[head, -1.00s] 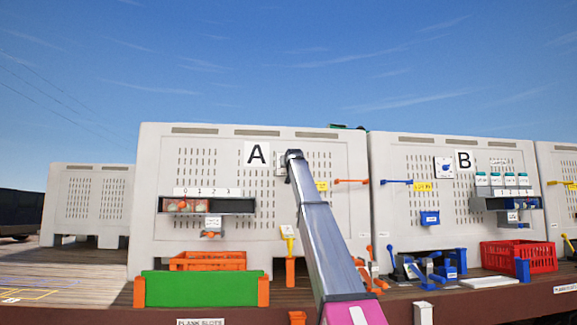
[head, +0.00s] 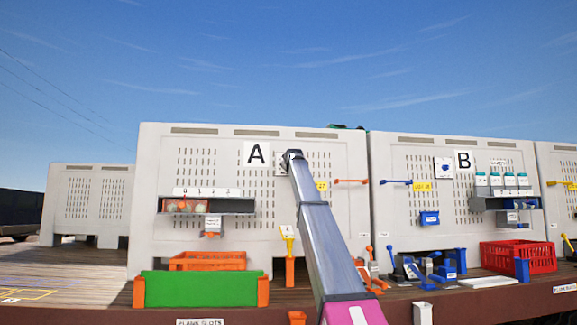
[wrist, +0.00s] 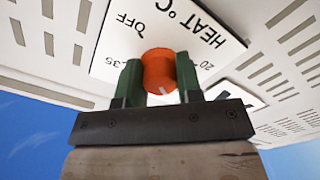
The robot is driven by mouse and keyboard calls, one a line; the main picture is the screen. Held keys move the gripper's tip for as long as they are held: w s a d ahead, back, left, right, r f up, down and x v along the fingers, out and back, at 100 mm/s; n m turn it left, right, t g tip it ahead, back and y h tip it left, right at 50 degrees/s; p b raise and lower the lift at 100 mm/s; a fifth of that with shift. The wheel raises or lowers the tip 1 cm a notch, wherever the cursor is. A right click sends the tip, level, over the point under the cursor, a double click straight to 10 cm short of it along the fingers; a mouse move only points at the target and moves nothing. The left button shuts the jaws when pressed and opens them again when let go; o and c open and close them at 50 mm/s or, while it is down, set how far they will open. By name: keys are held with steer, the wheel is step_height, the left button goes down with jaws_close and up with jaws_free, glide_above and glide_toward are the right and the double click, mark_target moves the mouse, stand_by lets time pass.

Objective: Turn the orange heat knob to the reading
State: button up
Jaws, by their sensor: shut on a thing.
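The orange heat knob (wrist: 160,72) sits on a white dial plate (wrist: 112,62) marked "HEAT °C", "OFF", "20" and "35", which looks turned round in the wrist view. My gripper (wrist: 161,84) has its two green fingers on either side of the knob, shut on it. A small white mark shows near the knob's lower edge; which reading it points at is unclear. In the head view my gripper (head: 293,156) is at the plate (head: 281,166), right of the letter A, on the grey bin wall (head: 340,215). There the knob is hidden behind my gripper.
A shelf (head: 238,206) with reddish contents under the numbers 0 to 3 is left of my arm. An orange lever (head: 350,181) and yellow tag (head: 321,186) are to the right. Bin B (head: 395,150) stands further right. A green board (head: 203,289) stands in front below.

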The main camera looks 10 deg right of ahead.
steer(key=shift+s+f, duration=0.1)
steer(key=shift+f, duration=0.1)
stand_by(0.3)
steer(key=o, duration=0.9)
steer(key=shift+r, duration=0.1)
steer(key=shift+o, duration=0.2)
steer(key=s, duration=1)
steer(key=shift+s, duration=0.4)
